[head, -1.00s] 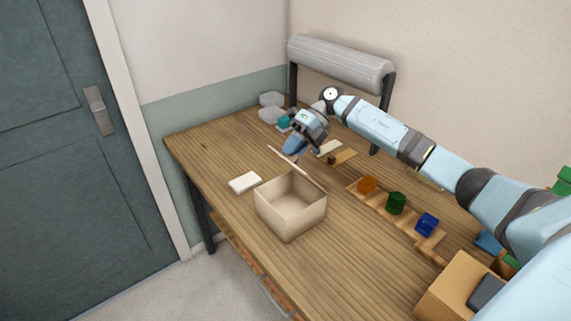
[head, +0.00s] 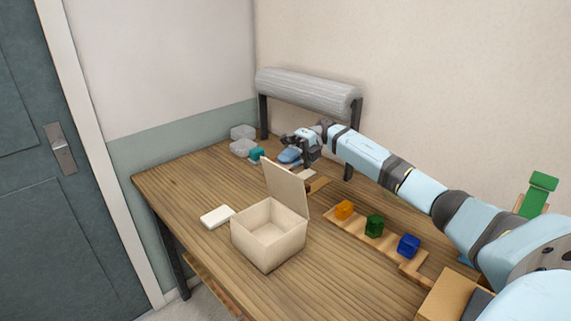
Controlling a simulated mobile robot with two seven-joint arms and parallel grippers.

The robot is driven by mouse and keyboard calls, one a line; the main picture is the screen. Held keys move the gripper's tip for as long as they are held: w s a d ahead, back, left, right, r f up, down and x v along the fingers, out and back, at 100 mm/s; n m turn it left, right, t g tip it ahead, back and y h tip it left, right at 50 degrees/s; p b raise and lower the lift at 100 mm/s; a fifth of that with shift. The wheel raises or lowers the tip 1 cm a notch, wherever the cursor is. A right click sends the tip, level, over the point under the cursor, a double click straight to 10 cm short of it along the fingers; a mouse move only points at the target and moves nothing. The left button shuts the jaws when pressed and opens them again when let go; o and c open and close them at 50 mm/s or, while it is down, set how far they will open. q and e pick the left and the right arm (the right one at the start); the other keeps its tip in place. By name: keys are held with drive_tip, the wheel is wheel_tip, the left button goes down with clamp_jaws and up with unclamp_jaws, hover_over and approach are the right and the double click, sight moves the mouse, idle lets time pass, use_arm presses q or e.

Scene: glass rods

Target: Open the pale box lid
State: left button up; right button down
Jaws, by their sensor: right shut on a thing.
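The pale box (head: 268,247) stands on the wooden table with its top open, and its inside looks empty. Its lid (head: 288,187) stands up, roughly upright, along the back right rim. My right gripper (head: 298,153) is behind the lid and apart from it in the picture. It is shut on a small light-blue object (head: 289,156), whose exact shape is unclear. My left gripper is out of view.
A white block (head: 217,217) lies left of the box. Orange (head: 344,210), green (head: 375,225) and blue (head: 409,246) blocks sit on a wooden strip to the right. Clear containers (head: 243,148) and a teal block (head: 257,154) stand behind.

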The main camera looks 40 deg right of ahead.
idle(0.5)
drive_tip(key=shift+f, duration=0.1)
idle(0.4)
drive_tip(key=c, duration=1.1)
unclamp_jaws()
drive_tip(key=shift+d, duration=0.1)
drive_tip(key=b+v, duration=0.2)
drive_tip(key=v, duration=1.1)
drive_tip(key=shift+w+d, duration=0.15)
drive_tip(key=shift+d, duration=0.15)
